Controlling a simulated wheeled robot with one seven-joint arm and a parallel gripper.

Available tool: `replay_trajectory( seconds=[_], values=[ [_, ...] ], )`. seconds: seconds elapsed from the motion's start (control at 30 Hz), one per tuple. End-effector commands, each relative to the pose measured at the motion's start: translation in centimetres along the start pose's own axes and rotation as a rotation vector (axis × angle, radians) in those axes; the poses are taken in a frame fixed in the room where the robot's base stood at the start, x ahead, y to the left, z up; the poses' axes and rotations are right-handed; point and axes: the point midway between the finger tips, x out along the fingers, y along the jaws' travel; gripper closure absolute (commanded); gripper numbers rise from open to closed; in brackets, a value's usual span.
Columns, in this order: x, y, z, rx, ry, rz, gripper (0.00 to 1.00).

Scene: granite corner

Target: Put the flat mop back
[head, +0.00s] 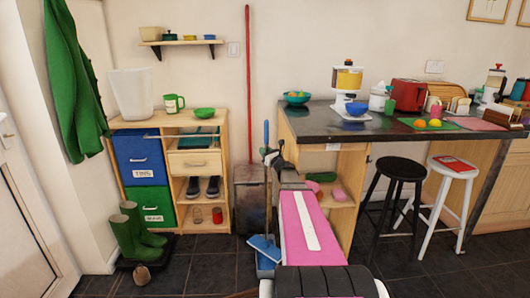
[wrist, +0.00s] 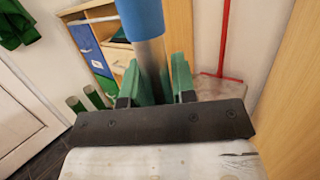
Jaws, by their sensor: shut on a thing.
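The flat mop has a blue grip, a grey pole and a blue flat head (head: 265,248). My gripper (head: 269,155) is shut on the pole just below the grip; the fingers show in the wrist view (wrist: 160,78). My arm hides part of the area to the mop's right. I cannot tell whether the head touches the floor.
The dark counter (head: 330,125) and black stool (head: 403,170) stand right. Floor is open at left front.

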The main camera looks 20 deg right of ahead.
Motion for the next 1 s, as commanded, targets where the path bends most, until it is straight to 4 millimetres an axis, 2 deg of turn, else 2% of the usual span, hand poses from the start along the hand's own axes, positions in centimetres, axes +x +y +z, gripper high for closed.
replay_trajectory(
  seconds=[0.5, 0.53, 0.6, 0.87, 1.0],
  values=[
    [-0.24, 0.00, -0.93, 0.000, -0.002, 0.000, 1.00],
    [-0.24, -0.01, -0.98, 0.000, -0.001, 0.000, 0.65],
    [-0.24, -0.01, -0.99, 0.000, 0.000, 0.000, 0.49],
    [-0.24, 0.00, -0.95, 0.000, 0.000, 0.000, 0.49],
    [-0.09, 0.03, -0.27, 0.000, -0.001, 0.000, 0.49]
  ],
)
